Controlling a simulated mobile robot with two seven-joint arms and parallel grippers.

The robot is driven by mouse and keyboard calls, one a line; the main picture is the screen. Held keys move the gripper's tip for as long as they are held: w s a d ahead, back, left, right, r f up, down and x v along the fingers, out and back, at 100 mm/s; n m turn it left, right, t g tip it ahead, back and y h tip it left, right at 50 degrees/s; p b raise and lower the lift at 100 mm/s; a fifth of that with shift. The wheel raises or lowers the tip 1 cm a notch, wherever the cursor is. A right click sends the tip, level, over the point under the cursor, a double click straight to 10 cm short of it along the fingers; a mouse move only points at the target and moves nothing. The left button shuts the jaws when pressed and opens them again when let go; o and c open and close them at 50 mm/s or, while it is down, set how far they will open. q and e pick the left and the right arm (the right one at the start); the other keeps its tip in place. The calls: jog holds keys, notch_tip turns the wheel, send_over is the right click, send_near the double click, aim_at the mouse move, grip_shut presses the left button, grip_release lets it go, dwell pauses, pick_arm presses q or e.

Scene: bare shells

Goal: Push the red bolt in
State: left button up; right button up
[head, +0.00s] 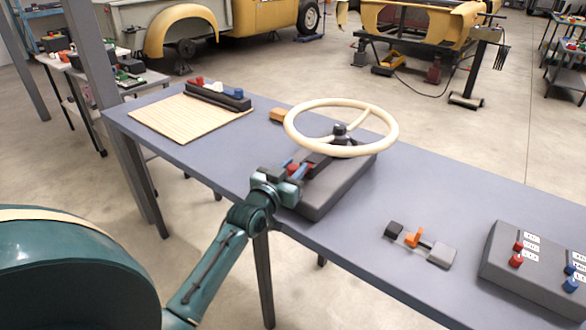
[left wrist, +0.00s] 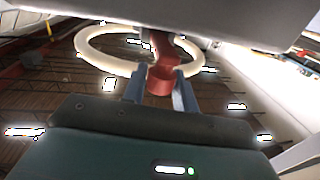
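A red part (head: 306,168), which I take for the red bolt, shows beside the grey base (head: 335,190) under the cream steering wheel (head: 391,120). My left gripper (head: 294,170) reaches it from the front left and partly hides it. In the left wrist view the red bolt (left wrist: 160,82) fills the space between the two blue-grey fingers (left wrist: 160,88), which look shut on it. More red shows behind it, up against the grey underside above. How far in the bolt sits cannot be told. My right gripper is not in view.
A small latch with an orange handle (head: 413,238) and a grey panel (head: 500,262) with red and blue knobs stand to the right on the bench (head: 370,225). A slatted board (head: 185,118) and a dark block with coloured knobs (head: 215,95) lie at the left.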

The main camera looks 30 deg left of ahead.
aim_at(301, 162)
pick_arm(q)
grip_shut()
jog(key=w, duration=0.3)
jog(key=shift+d, duration=0.1)
jog(key=shift+r, duration=0.1)
grip_release()
jog(key=o, duration=0.4)
jog(key=shift+w, duration=0.2)
jog(key=shift+s, duration=0.1)
